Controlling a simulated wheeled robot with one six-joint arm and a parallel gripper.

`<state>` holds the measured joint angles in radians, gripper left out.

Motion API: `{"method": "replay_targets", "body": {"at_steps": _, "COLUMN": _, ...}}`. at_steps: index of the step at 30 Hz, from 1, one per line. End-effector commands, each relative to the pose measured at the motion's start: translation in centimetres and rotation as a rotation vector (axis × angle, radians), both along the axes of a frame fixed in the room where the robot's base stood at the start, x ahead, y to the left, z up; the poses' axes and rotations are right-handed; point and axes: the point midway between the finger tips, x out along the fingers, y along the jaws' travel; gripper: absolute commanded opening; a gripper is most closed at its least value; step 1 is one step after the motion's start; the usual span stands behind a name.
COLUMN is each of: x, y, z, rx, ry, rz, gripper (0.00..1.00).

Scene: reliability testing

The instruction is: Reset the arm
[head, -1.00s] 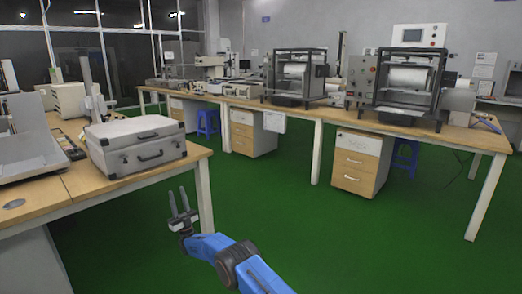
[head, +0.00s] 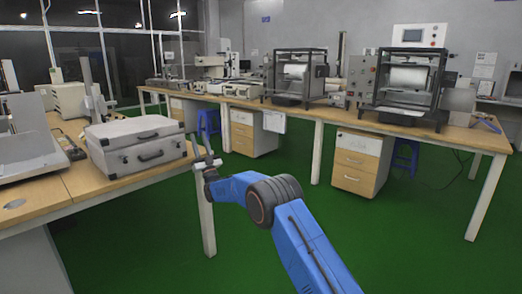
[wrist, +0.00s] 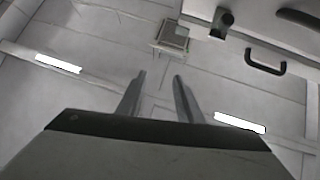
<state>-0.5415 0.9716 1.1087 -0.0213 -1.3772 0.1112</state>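My gripper (head: 208,160) is at the end of my blue arm, in the middle of the head view. It is in front of the right edge of the left table, just right of the silver case. In the wrist view its two fingers (wrist: 160,76) are apart with nothing between them. The silver case (head: 138,143) stands closed on the left table.
The left wooden table (head: 110,185) has a leg close behind my gripper. A long bench (head: 330,113) with machines runs along the back, with drawer cabinets (head: 357,160) and blue stools beneath. The green floor (head: 400,240) is open at the right. Light strips (wrist: 240,123) show in the wrist view.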

Motion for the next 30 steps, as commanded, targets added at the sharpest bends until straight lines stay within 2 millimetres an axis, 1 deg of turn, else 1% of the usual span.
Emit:
{"method": "replay_targets", "body": {"at_steps": 1, "x": 0.4, "y": -1.3, "z": 1.7, "rx": -0.017, "ry": 0.026, "rz": -0.013, "gripper": 0.33}}
{"method": "replay_targets", "body": {"at_steps": 4, "x": 1.0, "y": -3.3, "z": 3.9, "rx": -0.056, "ry": 0.087, "rz": -0.037, "gripper": 0.33}}
{"method": "replay_targets", "body": {"at_steps": 9, "x": 1.5, "y": -7.2, "z": 7.1, "rx": -0.118, "ry": 0.193, "rz": -0.077, "gripper": 0.33}}
{"method": "replay_targets", "body": {"at_steps": 14, "x": 1.2, "y": -11.1, "z": 9.6, "rx": -0.176, "ry": 0.293, "rz": -0.113, "gripper": 0.33}}
{"method": "replay_targets", "body": {"at_steps": 19, "x": -0.1, "y": -15.5, "z": 11.7, "rx": -0.232, "ry": 0.401, "rz": -0.15, "gripper": 0.33}}
{"method": "replay_targets", "body": {"at_steps": 23, "x": -1.6, "y": -18.9, "z": 12.7, "rx": -0.275, "ry": 0.486, "rz": -0.178, "gripper": 0.33}}
{"method": "replay_targets", "body": {"at_steps": 26, "x": -3.1, "y": -21.7, "z": 13.3, "rx": -0.305, "ry": 0.551, "rz": -0.198, "gripper": 0.33}}
{"method": "replay_targets", "body": {"at_steps": 30, "x": -5.7, "y": -25.4, "z": 13.8, "rx": -0.345, "ry": 0.644, "rz": -0.224, "gripper": 0.33}}
